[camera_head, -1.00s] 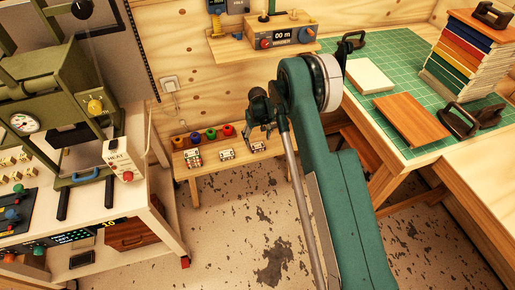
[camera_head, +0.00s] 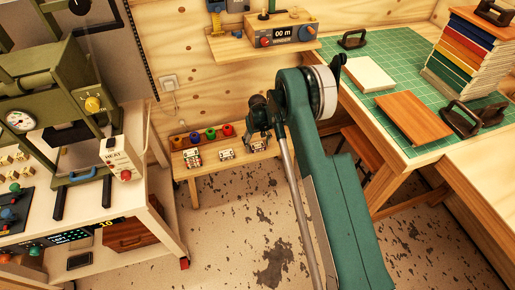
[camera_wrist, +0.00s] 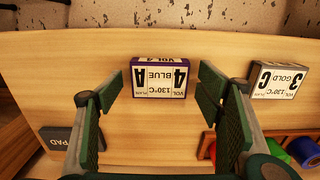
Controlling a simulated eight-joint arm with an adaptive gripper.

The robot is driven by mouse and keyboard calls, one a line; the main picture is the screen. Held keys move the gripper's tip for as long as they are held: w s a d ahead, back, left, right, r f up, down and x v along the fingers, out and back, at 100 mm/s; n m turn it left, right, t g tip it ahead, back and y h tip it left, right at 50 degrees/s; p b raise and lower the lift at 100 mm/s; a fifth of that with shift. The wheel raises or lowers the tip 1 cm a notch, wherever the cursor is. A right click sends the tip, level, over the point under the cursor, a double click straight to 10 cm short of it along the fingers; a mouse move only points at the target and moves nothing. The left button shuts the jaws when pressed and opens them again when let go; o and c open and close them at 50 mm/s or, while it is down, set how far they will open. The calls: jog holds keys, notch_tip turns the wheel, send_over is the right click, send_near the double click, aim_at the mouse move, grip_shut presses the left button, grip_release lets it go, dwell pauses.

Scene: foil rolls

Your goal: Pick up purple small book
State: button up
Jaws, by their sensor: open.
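The purple small book (camera_wrist: 161,77) has purple edges and a white label reading "VOL 4 BLUE A". In the wrist view it lies on the wooden low bench (camera_wrist: 105,60), between the two green fingertips and slightly past them. My gripper (camera_wrist: 160,90) is open and empty above the bench, with a gap on both sides of the book. In the head view my gripper (camera_head: 260,118) hangs over the right part of the bench, and the book (camera_head: 258,146) shows small just below it. Its height above the book is hard to tell.
A book labelled "3 GOLD C" (camera_wrist: 277,80) lies to the right in the wrist view, with coloured rolls (camera_wrist: 275,150) nearby. A dark pad (camera_wrist: 70,140) is at the left. In the head view a green-matted table (camera_head: 400,75) stands right and a press (camera_head: 60,90) left.

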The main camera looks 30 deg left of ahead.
aim_at(257, 145)
dwell(0.4)
jog(key=c, duration=1)
jog(key=shift+r, duration=0.1)
jog(key=shift+r+p, duration=1.2)
jog(key=shift+r, duration=3.75)
